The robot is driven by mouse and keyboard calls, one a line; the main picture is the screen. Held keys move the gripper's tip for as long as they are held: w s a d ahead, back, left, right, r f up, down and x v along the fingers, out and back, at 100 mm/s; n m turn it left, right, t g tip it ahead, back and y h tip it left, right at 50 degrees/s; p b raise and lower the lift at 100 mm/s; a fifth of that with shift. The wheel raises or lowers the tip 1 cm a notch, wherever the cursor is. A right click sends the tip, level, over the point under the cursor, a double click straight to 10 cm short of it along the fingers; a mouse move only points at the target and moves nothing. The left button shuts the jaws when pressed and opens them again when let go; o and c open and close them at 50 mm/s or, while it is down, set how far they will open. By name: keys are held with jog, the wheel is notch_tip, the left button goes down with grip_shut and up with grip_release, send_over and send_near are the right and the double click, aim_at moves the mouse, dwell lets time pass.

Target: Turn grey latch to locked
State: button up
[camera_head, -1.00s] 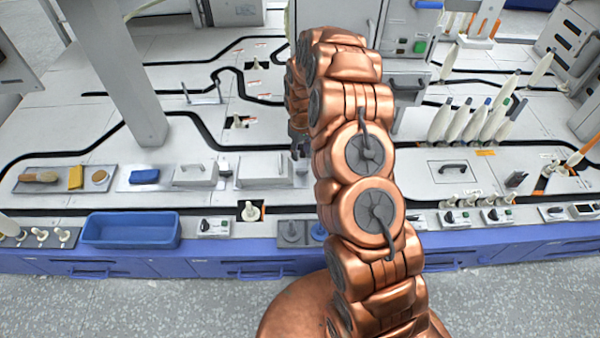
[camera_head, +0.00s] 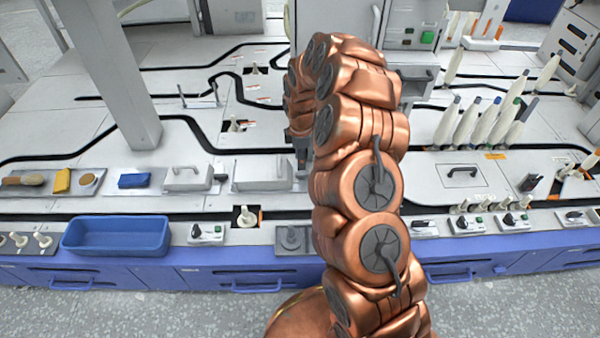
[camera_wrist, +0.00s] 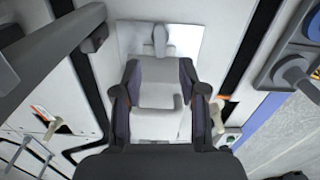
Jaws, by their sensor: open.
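My gripper (camera_wrist: 160,76) is open in the wrist view, its two dark fingers spread on either side of a pale grey-white block-like part. A grey lever-like piece (camera_wrist: 160,40), which looks like the latch, stands on a light plate (camera_wrist: 128,38) just beyond the fingertips. It is not between the fingers, and its lock position cannot be told. In the head view my gripper (camera_head: 301,150) is mostly hidden by my copper arm, beside a pale box (camera_head: 262,173) on the bench.
A grey panel with a grey knob (camera_wrist: 292,72) and a blue knob (camera_wrist: 314,25) lies right in the wrist view. A blue tray (camera_head: 117,236) sits at the bench's front left. A lidded box (camera_head: 187,179) stands left of the pale box. White bobbins (camera_head: 478,122) stand at right.

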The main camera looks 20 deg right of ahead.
aim_at(300, 173)
notch_tip(300, 173, down, 6)
jog(key=shift+f+b, duration=0.1)
jog(key=shift+b, duration=0.75)
jog(key=shift+c, duration=0.2)
grip_shut()
